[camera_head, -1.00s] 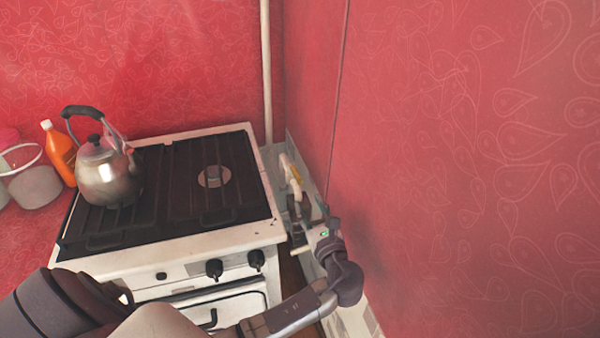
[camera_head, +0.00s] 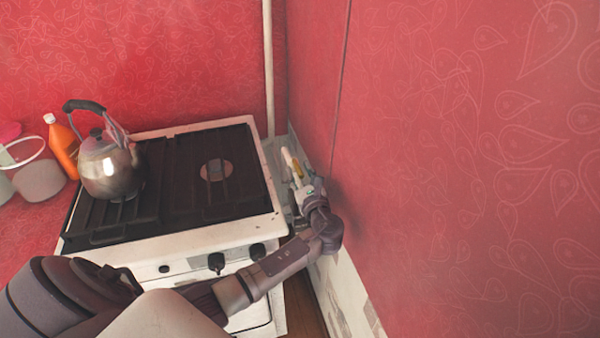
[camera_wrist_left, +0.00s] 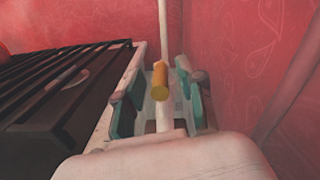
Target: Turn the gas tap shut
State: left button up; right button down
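The gas tap's yellow handle (camera_head: 297,172) sits by a pale pipe (camera_head: 288,158) in the narrow gap between stove and right-hand wall. In the left wrist view the handle (camera_wrist_left: 160,82) shows as a short yellow cylinder, end towards me, in front of the upright pipe (camera_wrist_left: 163,35). My left gripper (camera_head: 302,186) reaches into the gap from the front. In its wrist view the gripper (camera_wrist_left: 161,92) is open, with green-padded fingers left and right of the handle. I see space between handle and pads; how deep the handle sits between them is unclear. My right gripper is not in view.
The white stove (camera_head: 150,236) with black grates stands left of the gap. A metal kettle (camera_head: 110,172) is on its left side. An orange bottle (camera_head: 63,148) and pale container (camera_head: 40,181) stand further left. The red wall (camera_head: 440,170) closely bounds the gap's right side.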

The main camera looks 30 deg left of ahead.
pick_arm(q)
grip_shut()
jog(key=m+t+h+p, duration=0.1)
jog(key=s+a+m+p, duration=0.1)
jog(key=shift+r+t+h+p, duration=0.25)
jog(key=shift+t+h+p, duration=0.1)
jog(key=shift+t+h, duration=0.05)
jog(key=shift+s+a+f+m+t+h, duration=0.1)
jog(key=shift+a+m+t+h, duration=0.1)
jog(key=shift+m+t+h, duration=0.3)
jog(key=shift+s+a+f+m+t+h, duration=0.1)
jog(key=shift+a+m+t+h, duration=0.1)
jog(key=shift+m+t+h, duration=0.35)
jog(key=shift+s+a+f+m+t+h, duration=0.15)
jog(key=shift+m+h, duration=0.1)
jog(key=shift+h, duration=0.5)
jog(key=shift+o, duration=0.9)
grip_release()
jog(key=shift+r, duration=0.1)
